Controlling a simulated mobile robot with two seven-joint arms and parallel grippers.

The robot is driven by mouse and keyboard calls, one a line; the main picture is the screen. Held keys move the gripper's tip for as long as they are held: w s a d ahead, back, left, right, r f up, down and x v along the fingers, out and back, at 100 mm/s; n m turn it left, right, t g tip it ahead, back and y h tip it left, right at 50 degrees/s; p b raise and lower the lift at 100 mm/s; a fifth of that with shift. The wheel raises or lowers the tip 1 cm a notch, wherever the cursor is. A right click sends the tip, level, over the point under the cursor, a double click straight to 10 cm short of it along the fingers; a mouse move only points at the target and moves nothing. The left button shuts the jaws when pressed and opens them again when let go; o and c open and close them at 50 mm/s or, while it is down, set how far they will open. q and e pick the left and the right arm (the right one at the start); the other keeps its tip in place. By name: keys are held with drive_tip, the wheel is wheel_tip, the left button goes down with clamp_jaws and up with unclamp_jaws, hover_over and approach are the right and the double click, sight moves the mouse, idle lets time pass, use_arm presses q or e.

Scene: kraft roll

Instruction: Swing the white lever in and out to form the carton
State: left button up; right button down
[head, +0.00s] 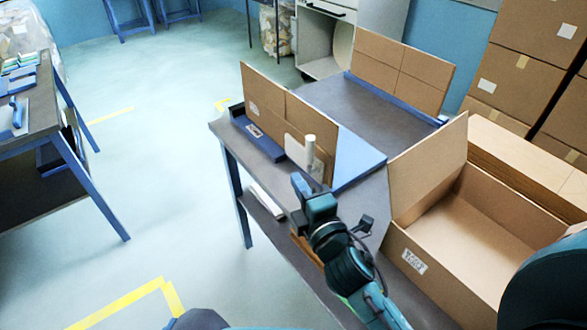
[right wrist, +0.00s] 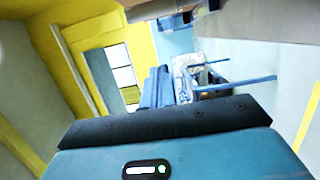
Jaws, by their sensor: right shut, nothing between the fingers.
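The white lever (head: 310,148) stands upright as a short white post beside a pale plate, in front of a brown carton panel (head: 262,103) at the left of the work table (head: 318,97). A second upright carton panel (head: 402,70) stands at the table's far side. My right gripper (head: 301,188) is shut and empty, just below and in front of the lever in the head view. A small gap seems to show between them; contact is hard to judge. The right wrist view shows a blue housing with a dark edge, no lever. My left gripper is out of view.
An open cardboard box (head: 478,235) stands right of my right arm. Stacked cartons (head: 515,75) stand at the back right. A blue-legged table (head: 35,115) is at the left. The floor (head: 165,190) between the tables is clear, with yellow tape.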

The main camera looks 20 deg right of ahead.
sight(324, 152)
drive_tip(key=w, duration=0.9)
use_arm(q)
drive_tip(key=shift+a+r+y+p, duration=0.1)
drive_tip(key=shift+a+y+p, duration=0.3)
drive_tip(key=shift+p, duration=0.55)
use_arm(e)
drive_tip(key=d, duration=0.1)
drive_tip(key=s+d, duration=0.1)
drive_tip(key=d, duration=0.1)
drive_tip(key=shift+s+d, duration=0.1)
drive_tip(key=shift+s, duration=0.1)
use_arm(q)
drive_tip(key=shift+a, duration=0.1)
use_arm(e)
drive_tip(key=shift+d, duration=0.1)
drive_tip(key=d+p, duration=0.1)
drive_tip(key=d, duration=0.3)
drive_tip(key=shift+w, duration=0.1)
drive_tip(key=shift+w+d, duration=0.1)
drive_tip(key=shift+d, duration=0.25)
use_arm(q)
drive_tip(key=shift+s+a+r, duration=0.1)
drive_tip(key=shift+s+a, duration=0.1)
